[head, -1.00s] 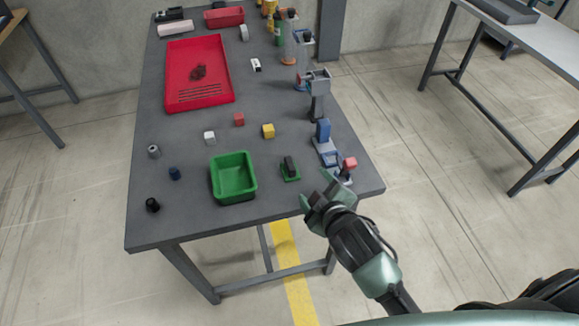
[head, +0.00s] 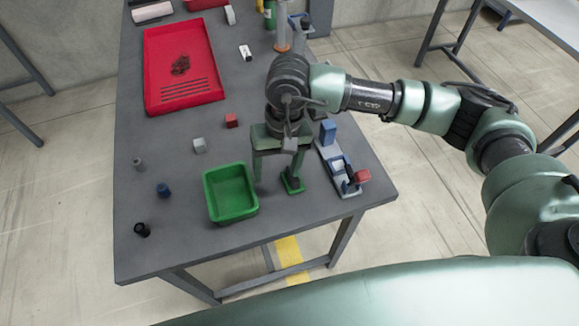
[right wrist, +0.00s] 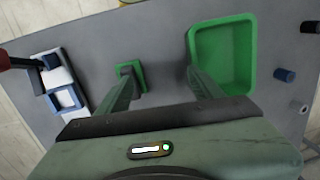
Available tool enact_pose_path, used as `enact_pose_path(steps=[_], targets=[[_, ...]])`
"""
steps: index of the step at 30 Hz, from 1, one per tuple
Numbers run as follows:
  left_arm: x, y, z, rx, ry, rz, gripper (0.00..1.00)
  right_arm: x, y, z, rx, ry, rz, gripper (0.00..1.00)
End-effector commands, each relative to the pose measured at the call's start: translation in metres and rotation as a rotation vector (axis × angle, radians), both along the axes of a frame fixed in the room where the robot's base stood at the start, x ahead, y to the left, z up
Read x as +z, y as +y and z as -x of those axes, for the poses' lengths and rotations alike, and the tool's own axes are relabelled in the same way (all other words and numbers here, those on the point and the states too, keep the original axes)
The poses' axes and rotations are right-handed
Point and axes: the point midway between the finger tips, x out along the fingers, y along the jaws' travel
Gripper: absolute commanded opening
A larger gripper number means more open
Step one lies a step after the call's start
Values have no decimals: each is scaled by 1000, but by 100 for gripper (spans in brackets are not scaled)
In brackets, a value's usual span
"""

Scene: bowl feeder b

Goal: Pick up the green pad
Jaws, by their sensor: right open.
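The green pad (head: 292,185) lies on the grey table near its front edge, right of the green tray (head: 231,213). A dark block on it shows only partly behind a finger in the head view. In the right wrist view the pad (right wrist: 141,82) shows just beyond the tip of the left-hand finger. My right gripper (head: 276,176) points down with its fingers spread and nothing between them. It is over the table between tray and pad, its right-hand finger in line with the pad. I cannot tell whether they touch. My left gripper is not in view.
The green tray is close on the left. A red tray (head: 181,101), a red cube (head: 231,120) and a white cube (head: 199,146) are farther back. Small dark cylinders stand at the left.

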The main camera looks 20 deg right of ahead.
Motion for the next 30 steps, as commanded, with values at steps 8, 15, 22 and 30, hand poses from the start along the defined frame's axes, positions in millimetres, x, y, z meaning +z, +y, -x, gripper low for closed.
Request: enact_pose_path(steps=[8,15,22,30], targets=[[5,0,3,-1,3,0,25,-12,-38,-15,49,-43,143,66],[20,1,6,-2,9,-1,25,-40,-42,-13,46,-38,140,66],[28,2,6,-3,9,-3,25,-70,-44,-13,47,-42,137,66],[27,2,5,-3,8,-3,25,-75,-44,-14,47,-45,136,66]])
